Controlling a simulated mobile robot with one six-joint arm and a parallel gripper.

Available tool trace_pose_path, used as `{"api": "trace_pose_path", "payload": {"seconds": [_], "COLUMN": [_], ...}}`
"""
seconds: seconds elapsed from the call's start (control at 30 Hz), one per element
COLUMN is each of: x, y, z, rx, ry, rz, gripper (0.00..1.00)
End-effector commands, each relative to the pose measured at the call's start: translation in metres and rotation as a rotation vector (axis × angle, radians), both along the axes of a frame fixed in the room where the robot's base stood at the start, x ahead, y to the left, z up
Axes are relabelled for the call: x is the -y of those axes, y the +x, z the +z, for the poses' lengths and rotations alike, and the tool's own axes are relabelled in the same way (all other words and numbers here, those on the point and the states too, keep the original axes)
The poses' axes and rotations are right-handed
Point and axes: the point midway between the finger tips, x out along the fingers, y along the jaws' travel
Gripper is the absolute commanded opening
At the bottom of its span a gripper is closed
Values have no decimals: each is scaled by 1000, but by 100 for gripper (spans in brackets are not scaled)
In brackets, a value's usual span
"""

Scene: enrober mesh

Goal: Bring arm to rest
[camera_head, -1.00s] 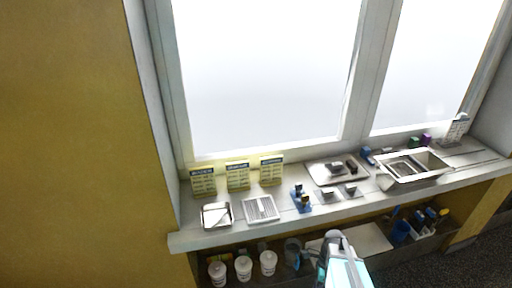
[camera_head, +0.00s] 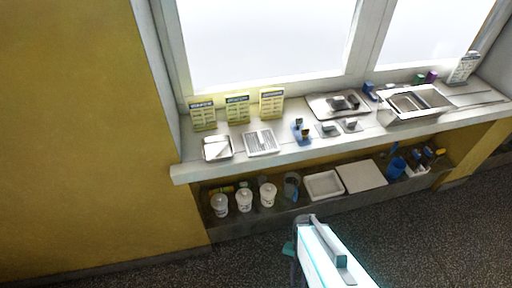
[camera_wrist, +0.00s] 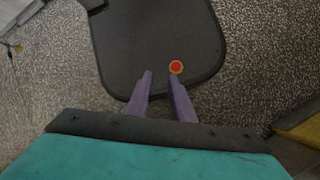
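My gripper (camera_wrist: 160,76) shows in the wrist view, its two purple-grey fingers standing apart with nothing between them. It points over a dark rounded plate with a red button (camera_wrist: 176,67), which looks like part of my own base, above the speckled floor. In the head view my white and teal arm (camera_head: 330,258) reaches up from the bottom edge, in front of the floor and below the shelf. The gripper's fingers cannot be made out there.
A window ledge (camera_head: 190,172) carries cards, trays and small blocks. A lower shelf (camera_head: 225,226) holds white tubs (camera_head: 244,200), a white tray (camera_head: 323,185) and a blue cup (camera_head: 396,167). The dark floor (camera_head: 420,235) before it looks clear. A yellow wall (camera_head: 80,140) stands left.

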Motion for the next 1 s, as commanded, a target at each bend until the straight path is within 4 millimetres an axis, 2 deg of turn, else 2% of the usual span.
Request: {"api": "trace_pose_path", "payload": {"seconds": [0.2,0.4,1.0], "x": [5,6,8], "y": [7,12,12], "z": [-2,-5,-4], "rx": [47,69,68], "ry": [122,203,227], "rz": [237,387,426], "gripper": [21,21,21]}}
